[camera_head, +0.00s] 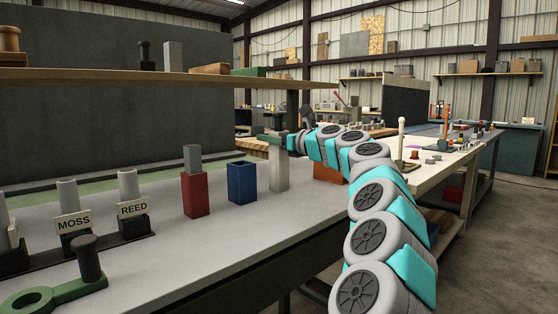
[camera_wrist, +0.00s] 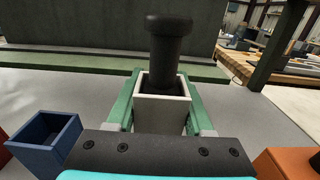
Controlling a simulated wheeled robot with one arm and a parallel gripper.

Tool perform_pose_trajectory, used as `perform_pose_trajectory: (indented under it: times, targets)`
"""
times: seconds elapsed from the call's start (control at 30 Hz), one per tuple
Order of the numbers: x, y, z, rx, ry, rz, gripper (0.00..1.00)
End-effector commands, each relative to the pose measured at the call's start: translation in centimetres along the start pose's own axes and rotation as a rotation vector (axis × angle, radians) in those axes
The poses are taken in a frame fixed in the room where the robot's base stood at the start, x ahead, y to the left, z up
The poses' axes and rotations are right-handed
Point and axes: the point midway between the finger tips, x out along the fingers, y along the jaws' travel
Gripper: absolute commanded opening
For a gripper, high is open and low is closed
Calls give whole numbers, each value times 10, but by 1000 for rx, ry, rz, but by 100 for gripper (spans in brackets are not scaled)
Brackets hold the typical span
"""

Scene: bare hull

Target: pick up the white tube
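The white tube (camera_head: 279,172) is a tall, square, hollow tube standing upright on the grey bench. In the wrist view its open top (camera_wrist: 162,115) holds a dark peg with a wide round head (camera_wrist: 168,45). My gripper (camera_head: 279,140) is at the tube's upper end, with one green finger on each side of it. In the wrist view, my gripper (camera_wrist: 162,100) shows its fingers close along both side walls. I cannot tell whether they touch or press on it. The tube's lower part is hidden in the wrist view.
An empty blue tube (camera_head: 242,183) stands left of the white one, then a red tube (camera_head: 195,194) with a grey block in it. An orange tube (camera_wrist: 284,165) is close on the right. A wooden shelf (camera_head: 150,76) runs above the bench. Labelled stands (camera_head: 133,226) are further left.

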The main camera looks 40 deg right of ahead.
Motion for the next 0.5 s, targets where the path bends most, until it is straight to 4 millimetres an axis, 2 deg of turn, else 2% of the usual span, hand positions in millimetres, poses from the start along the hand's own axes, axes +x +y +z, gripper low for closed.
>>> perform_pose_trajectory:
  times: [0.07, 0.43, 0.5]
  targets:
    - [0, 0, 0, 0, 0, 0, 41]
    - [0, 0, 0, 0, 1, 1, 0]
    - [0, 0, 0, 0, 1, 1, 0]
